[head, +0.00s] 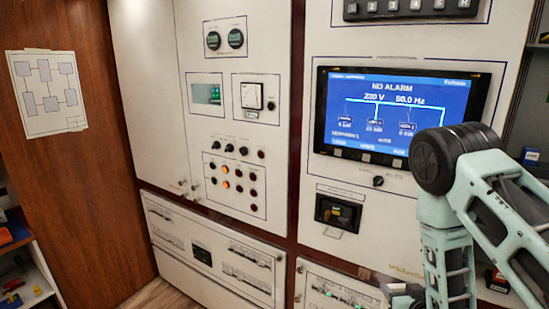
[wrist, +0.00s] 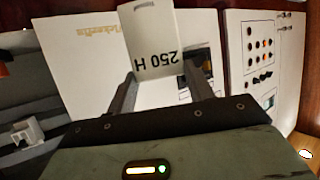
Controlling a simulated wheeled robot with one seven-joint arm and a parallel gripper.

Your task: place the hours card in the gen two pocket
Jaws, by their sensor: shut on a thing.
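The hours card (wrist: 155,45) is white with "250 H" printed on it, upside down in the wrist view. My gripper (wrist: 158,74) is shut on it, with one dark finger at each side of its lower part. The card stands out beyond the fingertips, in front of a pale cabinet panel. In the head view my arm shows at the right, and neither the gripper nor the card can be made out. I cannot pick out a pocket marked gen two in either view.
A blue "NO ALARM" screen (head: 402,115) is set in the cabinet, with a black device (head: 338,212) below it. That device's dark opening (wrist: 197,72) seems to show partly behind the card. A switch panel (head: 236,185) is at the left. Shelves (head: 25,265) stand at far left.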

